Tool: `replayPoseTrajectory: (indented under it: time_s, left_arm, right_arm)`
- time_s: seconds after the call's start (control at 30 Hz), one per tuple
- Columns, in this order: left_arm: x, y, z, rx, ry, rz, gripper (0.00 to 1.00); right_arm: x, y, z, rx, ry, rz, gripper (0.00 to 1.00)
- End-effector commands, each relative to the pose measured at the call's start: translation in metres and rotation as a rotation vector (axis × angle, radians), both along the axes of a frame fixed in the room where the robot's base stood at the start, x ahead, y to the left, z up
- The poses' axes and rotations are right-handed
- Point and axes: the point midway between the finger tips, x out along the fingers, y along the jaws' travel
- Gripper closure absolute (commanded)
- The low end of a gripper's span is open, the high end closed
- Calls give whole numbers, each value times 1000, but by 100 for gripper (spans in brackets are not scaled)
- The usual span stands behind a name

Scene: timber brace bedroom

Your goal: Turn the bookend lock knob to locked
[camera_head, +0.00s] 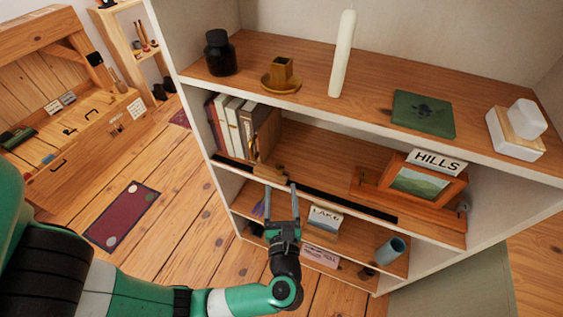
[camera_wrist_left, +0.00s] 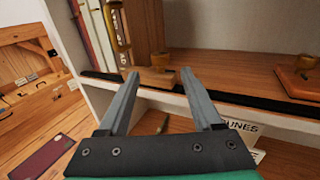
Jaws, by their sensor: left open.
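The wooden bookend (camera_head: 267,133) stands upright at the right end of a row of books on the middle shelf. In the left wrist view the bookend (camera_wrist_left: 147,28) has a brass handle (camera_wrist_left: 119,25) on its left and a low wooden base. A small brass-coloured knob (camera_wrist_left: 163,59) sits on that base; its lock setting cannot be read. My left gripper (camera_head: 281,188) is open and empty, in front of the shelf edge just below the bookend's base. In the left wrist view its fingers (camera_wrist_left: 161,84) point toward the base, with the knob between and beyond the tips. My right gripper is not in view.
A black rail (camera_head: 340,200) runs along the middle shelf's front edge. To the right stands a framed HILLS picture (camera_head: 418,183). Below are a LAKE card (camera_head: 325,219) and a blue cup (camera_head: 391,250). Books (camera_head: 228,124) stand left of the bookend.

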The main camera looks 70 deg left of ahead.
Motion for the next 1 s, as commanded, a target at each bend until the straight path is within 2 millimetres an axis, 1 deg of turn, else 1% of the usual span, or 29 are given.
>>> replayPoseTrajectory:
  time_s: [0.17, 0.4, 0.5, 0.63, 0.9, 0.93, 1.0]
  left_arm:
    - [8, 27, 0, 1, -1, 7, 34]
    - [27, 78, 0, 2, -2, 6, 34]
    - [33, 93, 0, 2, -2, 4, 34]
    - [38, 104, 1, 2, -2, 1, 34]
    - [39, 105, 1, 3, -1, -2, 34]
    - [39, 105, 1, 3, -1, -2, 37]
    - [39, 105, 1, 3, -1, -2, 50]
  right_arm:
    - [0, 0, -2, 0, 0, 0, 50]
    - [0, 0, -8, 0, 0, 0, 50]
    - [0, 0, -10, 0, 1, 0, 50]
    - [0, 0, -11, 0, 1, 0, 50]
    - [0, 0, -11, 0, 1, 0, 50]
    - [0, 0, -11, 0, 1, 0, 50]
    - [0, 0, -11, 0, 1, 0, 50]
